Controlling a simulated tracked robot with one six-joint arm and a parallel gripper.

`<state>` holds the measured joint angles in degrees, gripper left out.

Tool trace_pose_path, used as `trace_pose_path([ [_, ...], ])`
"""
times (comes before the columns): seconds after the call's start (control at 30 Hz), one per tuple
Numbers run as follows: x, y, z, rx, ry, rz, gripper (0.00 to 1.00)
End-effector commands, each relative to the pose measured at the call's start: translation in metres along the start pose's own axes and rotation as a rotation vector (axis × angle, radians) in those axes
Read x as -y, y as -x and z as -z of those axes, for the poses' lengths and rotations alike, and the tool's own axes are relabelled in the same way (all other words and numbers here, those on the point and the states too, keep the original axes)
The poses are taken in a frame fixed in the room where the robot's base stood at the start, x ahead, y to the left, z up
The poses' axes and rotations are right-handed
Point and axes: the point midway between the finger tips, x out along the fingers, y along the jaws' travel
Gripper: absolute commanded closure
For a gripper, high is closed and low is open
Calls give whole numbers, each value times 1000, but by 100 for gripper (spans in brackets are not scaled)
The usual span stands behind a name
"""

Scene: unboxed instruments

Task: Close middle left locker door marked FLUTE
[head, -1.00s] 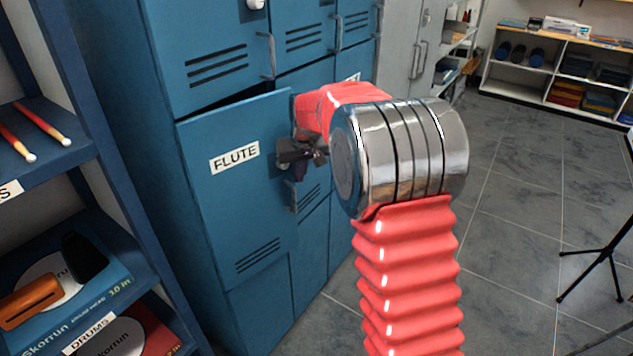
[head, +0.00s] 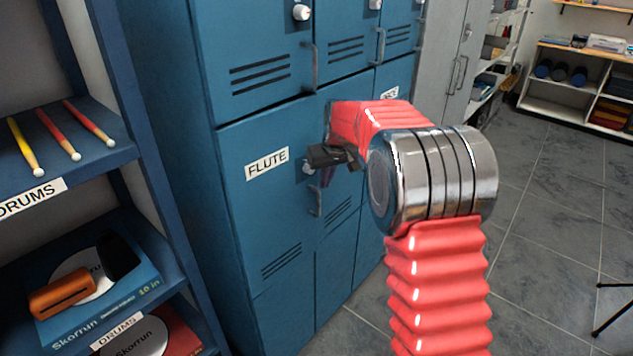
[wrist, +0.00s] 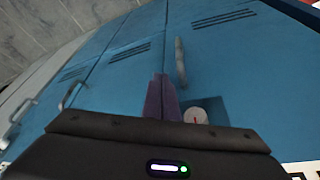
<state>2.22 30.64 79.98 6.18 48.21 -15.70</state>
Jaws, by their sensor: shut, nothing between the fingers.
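The blue FLUTE door (head: 262,215) is in the middle row at the left of the locker bank in the head view. It looks flush or nearly flush with the frame, with only a thin dark line along its top edge. Its white FLUTE label (head: 267,163) faces me. My gripper (head: 328,172) is at the door's upper right edge, by the round lock knob (head: 307,168) and above the handle (head: 316,201). In the wrist view the shut purple fingers (wrist: 161,98) point at blue locker doors. Whether they touch is unclear.
A blue shelf (head: 90,160) with drumsticks and boxes stands close at the left. Upper locker doors (head: 255,50) with handles are above. Grey floor (head: 540,190) is open at the right, with a dark tripod leg (head: 612,320) at the edge.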

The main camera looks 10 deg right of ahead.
Motion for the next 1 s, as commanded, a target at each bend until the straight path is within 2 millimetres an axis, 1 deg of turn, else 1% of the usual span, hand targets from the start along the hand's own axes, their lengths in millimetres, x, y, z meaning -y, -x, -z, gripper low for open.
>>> trace_pose_path([
  [0.23, -5, 3, -7, 0, 1, 0, 100],
  [0.47, -19, 12, -26, -1, 1, 0, 100],
  [0.5, -20, 21, -24, -3, 1, 0, 100],
  [0.8, -27, 72, -22, -2, 3, 0, 100],
  [0.9, -29, 88, -21, -3, 4, 0, 100],
  [1.0, -31, 99, -21, -1, 4, 1, 100],
])
